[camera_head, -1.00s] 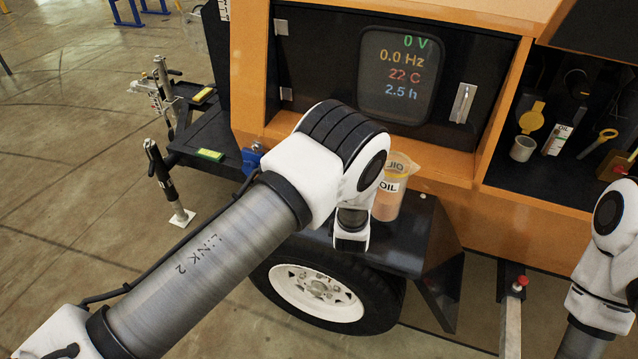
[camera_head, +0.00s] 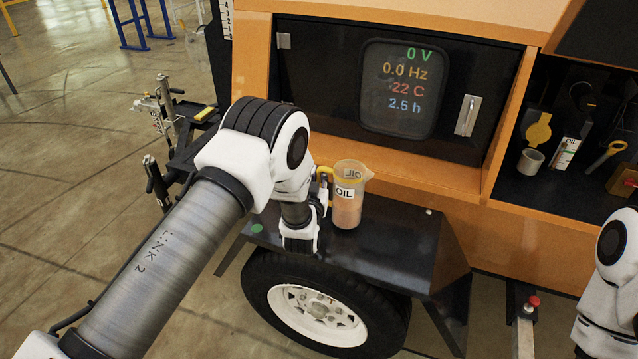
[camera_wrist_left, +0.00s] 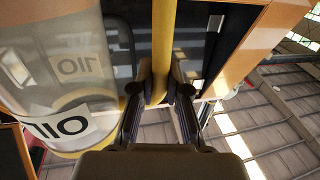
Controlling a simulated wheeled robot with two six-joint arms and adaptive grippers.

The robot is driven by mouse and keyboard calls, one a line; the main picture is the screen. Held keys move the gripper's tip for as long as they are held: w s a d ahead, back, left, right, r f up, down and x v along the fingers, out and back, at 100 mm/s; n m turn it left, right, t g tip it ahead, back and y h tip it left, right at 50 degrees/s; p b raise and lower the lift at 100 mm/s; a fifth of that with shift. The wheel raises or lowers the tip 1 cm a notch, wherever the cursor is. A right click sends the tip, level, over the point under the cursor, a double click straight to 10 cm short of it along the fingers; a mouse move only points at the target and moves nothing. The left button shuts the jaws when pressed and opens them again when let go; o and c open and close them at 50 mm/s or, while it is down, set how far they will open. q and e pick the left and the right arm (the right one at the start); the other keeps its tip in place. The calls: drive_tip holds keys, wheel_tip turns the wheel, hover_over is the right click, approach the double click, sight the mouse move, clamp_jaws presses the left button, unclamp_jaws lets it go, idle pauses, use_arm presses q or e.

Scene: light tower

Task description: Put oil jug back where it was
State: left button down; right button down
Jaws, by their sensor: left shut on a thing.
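The oil jug (camera_head: 347,204) is a clear beaker with a spout, a white OIL label, amber oil low inside and a yellow handle. It is upright at the black fender (camera_head: 395,235) above the wheel; I cannot tell whether its base touches. My left gripper (camera_head: 322,192) is at the jug's left side, shut on the handle. In the left wrist view the handle (camera_wrist_left: 164,45) runs between the fingertips (camera_wrist_left: 160,88), with the jug body (camera_wrist_left: 55,75) to the left. The right arm shows at the right edge; its gripper is out of view.
An open compartment at the right holds a grey cup (camera_head: 530,161), a yellow funnel-like item (camera_head: 537,128), a white OIL bottle (camera_head: 565,152) and a yellow-handled tool (camera_head: 606,155). A display panel (camera_head: 398,88) is behind the jug. A green dot (camera_head: 257,229) marks the fender's left end. The fender's right part is clear.

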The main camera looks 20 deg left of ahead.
use_arm(q)
drive_tip(key=shift+w+f, duration=0.1)
drive_tip(key=shift+f, duration=0.65)
drive_tip(key=shift+r, duration=0.1)
drive_tip(key=c, duration=1.2)
unclamp_jaws()
drive_tip(key=shift+f, duration=0.2)
drive_tip(key=shift+o, duration=0.2)
drive_tip(key=shift+r, duration=0.1)
